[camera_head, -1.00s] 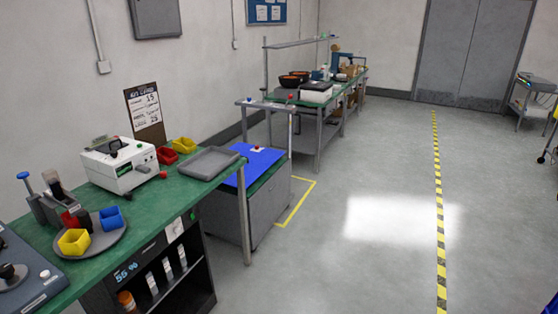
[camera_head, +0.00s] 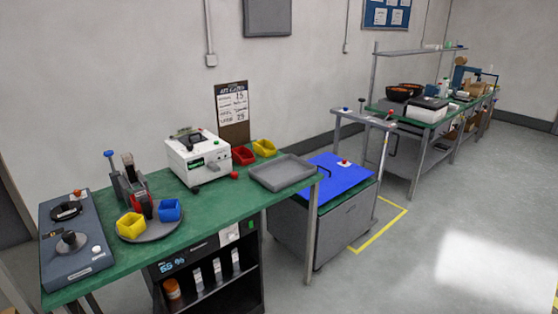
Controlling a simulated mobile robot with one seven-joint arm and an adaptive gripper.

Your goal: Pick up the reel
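No object is clearly recognisable as the reel. A dark open cabinet (camera_head: 256,262) with a "55 %" display stands under the green bench. Several narrow white-edged items (camera_head: 217,270) stand upright in it, and they may be reels seen edge-on. An orange cylinder (camera_head: 172,289) sits at its left end. Round dark-and-orange objects (camera_head: 404,91) lie on the far bench, too small to identify. My gripper is not in view.
The green bench (camera_head: 240,205) carries a grey machine (camera_head: 88,262), a turntable with yellow (camera_head: 131,225) and blue (camera_head: 169,210) bins, a white tester (camera_head: 199,158) and a grey tray (camera_head: 282,173). A blue-topped cart (camera_head: 341,178) stands beside it. Floor at right is clear.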

